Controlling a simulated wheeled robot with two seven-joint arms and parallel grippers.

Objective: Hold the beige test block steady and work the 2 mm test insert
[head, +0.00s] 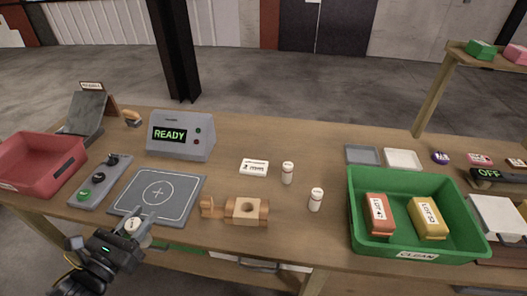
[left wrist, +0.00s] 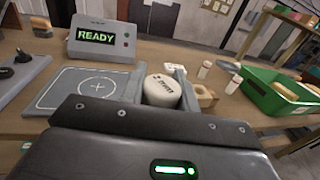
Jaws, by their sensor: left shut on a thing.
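My left gripper (head: 137,222) is shut on a white round insert (head: 132,224), held over the front edge of the grey pad. The left wrist view shows the insert (left wrist: 163,90) between the two fingers, with small dark print that I cannot read for sure. The beige test block (head: 246,210) lies on the table to the right of the gripper, with a round dark hole facing up and a wooden piece at its left end. Part of the block (left wrist: 205,97) shows behind the right finger in the left wrist view. My right gripper is not in view.
A grey pad (head: 121,203) with a cross mark lies before the detector box (head: 181,136) reading READY. A green CLEAN bin (head: 465,242) is right, a red bin (head: 60,178) left.

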